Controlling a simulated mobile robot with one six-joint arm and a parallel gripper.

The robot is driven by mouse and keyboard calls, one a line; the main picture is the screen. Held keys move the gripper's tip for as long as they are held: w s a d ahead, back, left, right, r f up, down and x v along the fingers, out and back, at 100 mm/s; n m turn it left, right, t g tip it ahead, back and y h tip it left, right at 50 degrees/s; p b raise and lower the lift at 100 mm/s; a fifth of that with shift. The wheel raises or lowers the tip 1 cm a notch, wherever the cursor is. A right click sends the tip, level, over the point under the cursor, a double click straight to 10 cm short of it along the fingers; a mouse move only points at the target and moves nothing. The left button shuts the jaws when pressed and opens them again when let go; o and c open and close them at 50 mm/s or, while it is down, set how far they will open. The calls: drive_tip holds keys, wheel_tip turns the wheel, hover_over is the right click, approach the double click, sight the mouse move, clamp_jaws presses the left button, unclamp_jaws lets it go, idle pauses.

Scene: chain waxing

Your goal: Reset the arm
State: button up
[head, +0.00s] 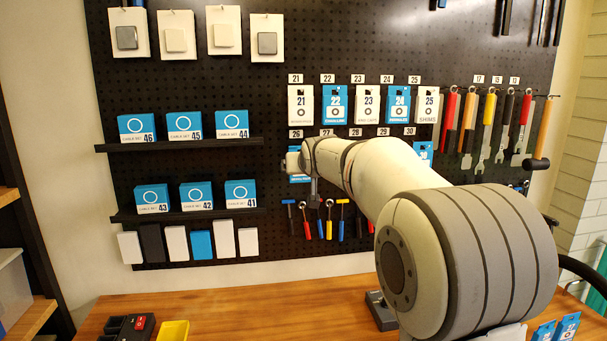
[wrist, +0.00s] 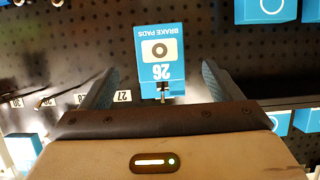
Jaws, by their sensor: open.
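My arm (head: 370,180) reaches out over the bench toward the pegboard. My gripper (wrist: 157,72) is open, with one finger on each side of a blue and white pack marked 26 "BRAKE PADS" (wrist: 160,52). The pack looks upside down in the wrist view and hangs on the board. Neither finger appears to touch it. In the head view the pack (head: 299,179) shows only in part, behind the end of my arm, and the fingers are hard to make out there.
The black pegboard (head: 290,110) carries hanging packs, tools (head: 495,125) at the right, and two shelves of blue boxes (head: 184,125) at the left. The wooden bench (head: 250,305) holds a yellow bin (head: 173,331) and a dark block (head: 381,310). The bench middle is clear.

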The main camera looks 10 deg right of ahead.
drive_tip(key=s+f+g, duration=0.3)
drive_tip(key=s+f, duration=0.5)
drive_tip(key=s, duration=0.6)
drive_tip(key=s+d+f+g+b, duration=0.1)
drive_tip(key=s+f+g, duration=0.2)
drive_tip(key=s+f, duration=0.5)
drive_tip(key=s+f+g, duration=0.4)
drive_tip(key=s+f, duration=0.3)
drive_tip(key=s, duration=1.4)
drive_tip(key=shift+d+f, duration=0.2)
drive_tip(key=shift+f, duration=0.2)
